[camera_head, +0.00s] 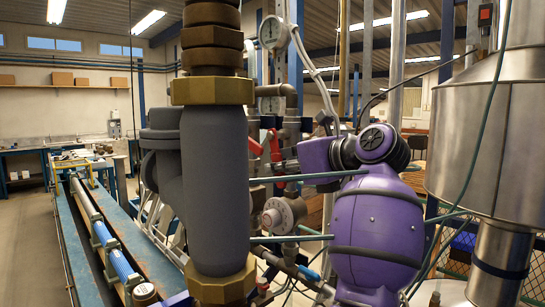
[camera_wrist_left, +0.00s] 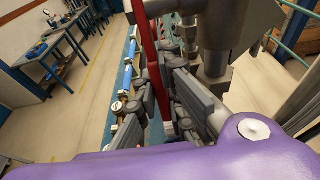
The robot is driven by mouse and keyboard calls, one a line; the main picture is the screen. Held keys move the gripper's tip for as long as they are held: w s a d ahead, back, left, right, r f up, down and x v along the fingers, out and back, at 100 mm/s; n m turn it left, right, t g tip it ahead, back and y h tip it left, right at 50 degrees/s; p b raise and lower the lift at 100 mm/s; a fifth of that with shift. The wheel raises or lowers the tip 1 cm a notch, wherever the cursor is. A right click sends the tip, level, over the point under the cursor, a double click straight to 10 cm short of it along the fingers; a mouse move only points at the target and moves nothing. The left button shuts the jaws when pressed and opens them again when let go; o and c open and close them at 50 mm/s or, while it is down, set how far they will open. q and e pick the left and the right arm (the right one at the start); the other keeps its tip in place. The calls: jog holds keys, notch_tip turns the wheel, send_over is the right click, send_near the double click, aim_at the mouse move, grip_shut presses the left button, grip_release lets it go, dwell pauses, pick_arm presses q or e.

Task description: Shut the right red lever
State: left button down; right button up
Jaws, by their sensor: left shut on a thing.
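The right red lever (camera_head: 275,145) shows in the head view among the pipes, right of the large grey vertical pipe. In the left wrist view the long red lever (camera_wrist_left: 147,42) runs down between my grey fingers. My left gripper (camera_wrist_left: 163,88) is shut on this lever, with a finger on each side of it. In the head view the gripper (camera_head: 289,157) is small and partly lost among pipes and fittings, left of my purple wrist. My right gripper is in neither view.
The thick grey pipe (camera_head: 214,180) with brass fittings stands close in front. A round gauge (camera_head: 272,31) is above the levers. A steel tank (camera_head: 482,130) stands at the right. The blue bench rail (camera_head: 105,240) runs along the left, beside open floor.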

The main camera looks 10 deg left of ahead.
pick_arm(q)
jog(key=shift+s+d+r+g+h+p, duration=0.4)
jog(key=shift+d+r+h+p, duration=0.1)
jog(key=shift+r+p, duration=0.15)
jog(key=shift+s+d+h, duration=0.1)
jog(key=shift+h, duration=0.2)
jog(key=shift+s+d+g+h+p, duration=0.1)
jog(key=shift+d+g+h+p, duration=0.2)
jog(key=shift+g+h+p, duration=0.25)
jog(key=shift+f, duration=0.1)
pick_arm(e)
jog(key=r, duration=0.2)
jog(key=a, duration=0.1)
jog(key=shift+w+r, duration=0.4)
pick_arm(q)
jog(key=shift+f+h, duration=0.1)
jog(key=shift+h, duration=0.15)
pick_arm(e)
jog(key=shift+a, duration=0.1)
pick_arm(q)
jog(key=c, duration=1.9)
grip_release()
jog(key=shift+o, duration=0.3)
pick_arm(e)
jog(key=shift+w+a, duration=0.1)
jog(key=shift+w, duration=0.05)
